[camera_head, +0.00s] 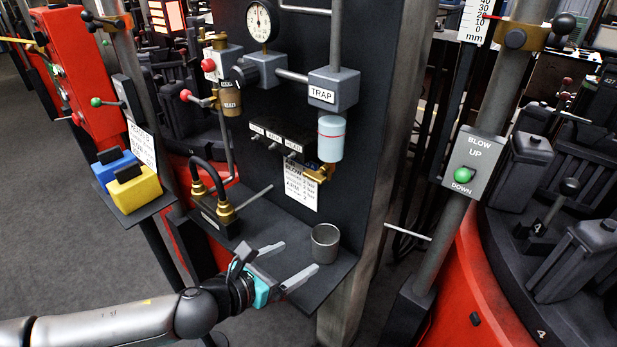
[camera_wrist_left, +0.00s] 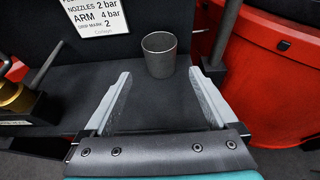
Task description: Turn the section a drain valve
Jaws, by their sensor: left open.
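My left gripper (camera_head: 298,259) reaches in from the lower left over the dark shelf (camera_head: 285,225), with its two fingers apart and nothing between them. A grey metal cup (camera_head: 325,246) stands upright on the shelf just beyond the fingertips. In the left wrist view the cup (camera_wrist_left: 159,60) shows ahead of the open fingers (camera_wrist_left: 159,88). A brass valve-like fitting (camera_head: 321,173) sits under the clear bowl (camera_head: 331,138) of the block marked TRAP (camera_head: 334,88), above and behind the gripper. I cannot read a section A label on it. My right gripper is not in view.
A black block with brass fittings and hoses (camera_head: 219,212) and a thin rod stand on the shelf's left. Blue and yellow boxes (camera_head: 136,188) sit on a side tray. A post with a BLOW control plate (camera_head: 470,166) and a horizontal rod stands at right.

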